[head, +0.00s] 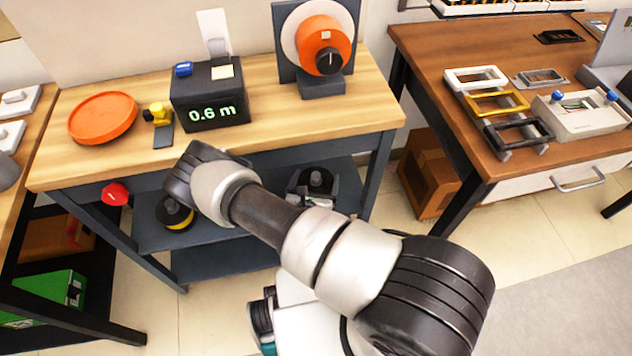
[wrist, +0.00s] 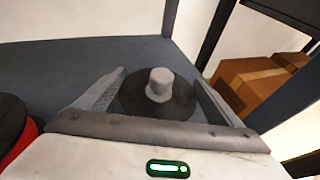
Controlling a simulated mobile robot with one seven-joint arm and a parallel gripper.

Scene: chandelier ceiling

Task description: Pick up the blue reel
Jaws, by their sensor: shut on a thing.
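A dark round reel (wrist: 180,103) with a pale grey hub on top sits between the two grey fingers of my gripper (wrist: 158,85) in the wrist view, one finger on each side. My gripper is shut on it. No blue shows on it from here. In the head view the reel (head: 316,178) is on the dark shelf under the wooden bench top, at the right end, and partly hidden. I cannot tell whether it still touches the shelf.
A black and red round thing (wrist: 15,125) is at the left edge of the wrist view. A yellow-rimmed black reel (head: 176,214) is further left on the shelf. The bench top (head: 270,105) is above, with its leg at right. A cardboard box (head: 425,170) stands beyond.

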